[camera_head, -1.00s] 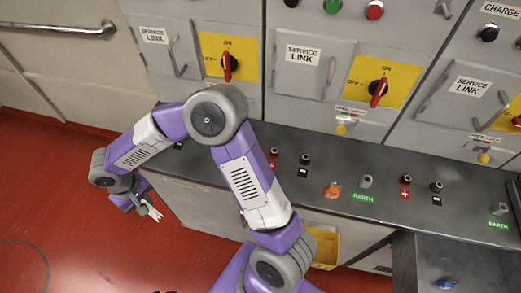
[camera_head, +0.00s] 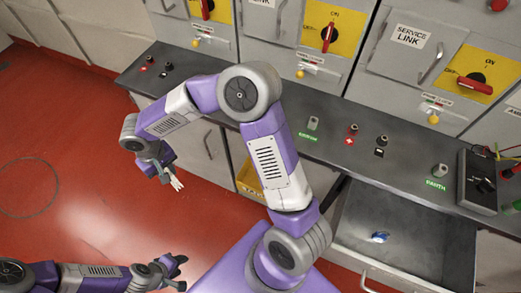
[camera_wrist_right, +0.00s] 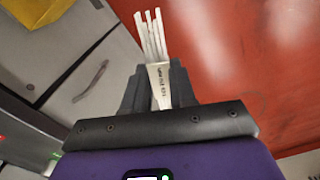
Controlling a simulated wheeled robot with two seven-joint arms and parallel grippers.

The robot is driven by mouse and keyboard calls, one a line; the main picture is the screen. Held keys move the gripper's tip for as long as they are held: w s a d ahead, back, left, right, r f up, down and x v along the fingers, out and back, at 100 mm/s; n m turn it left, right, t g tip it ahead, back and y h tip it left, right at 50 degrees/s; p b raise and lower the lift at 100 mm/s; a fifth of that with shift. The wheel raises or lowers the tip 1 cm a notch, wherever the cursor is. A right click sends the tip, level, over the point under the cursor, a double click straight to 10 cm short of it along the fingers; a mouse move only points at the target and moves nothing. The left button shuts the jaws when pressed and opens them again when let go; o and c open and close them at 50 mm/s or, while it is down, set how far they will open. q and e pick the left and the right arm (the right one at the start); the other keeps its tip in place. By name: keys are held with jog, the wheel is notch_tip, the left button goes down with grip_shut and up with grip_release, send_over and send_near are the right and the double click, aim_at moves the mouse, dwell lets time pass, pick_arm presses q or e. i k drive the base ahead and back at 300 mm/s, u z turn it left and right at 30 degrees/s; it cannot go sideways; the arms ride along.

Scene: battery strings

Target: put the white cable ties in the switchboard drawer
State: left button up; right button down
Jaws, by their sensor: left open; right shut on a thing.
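The white cable ties (camera_head: 177,184) are a small bundle. My right gripper (camera_head: 168,175) is shut on them and holds them over the red floor, left of the bench. In the right wrist view the ties (camera_wrist_right: 151,40) stick out past the fingers (camera_wrist_right: 157,88), with a printed white band at their base. A grey drawer (camera_head: 385,262) stands open below the bench at the right, with a small blue item (camera_head: 380,237) inside. The ties are well left of it. My left gripper (camera_head: 180,271) is open and empty at the bottom left, over the floor.
The dark bench top (camera_head: 330,130) carries several terminals and, at the right, a dark box (camera_head: 478,180) with leads. Grey cabinets with red switches (camera_head: 327,37) rise behind. The red floor at left is clear.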

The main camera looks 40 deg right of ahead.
aim_at(412, 250)
jog(key=k, duration=1)
jog(key=z, duration=1.9)
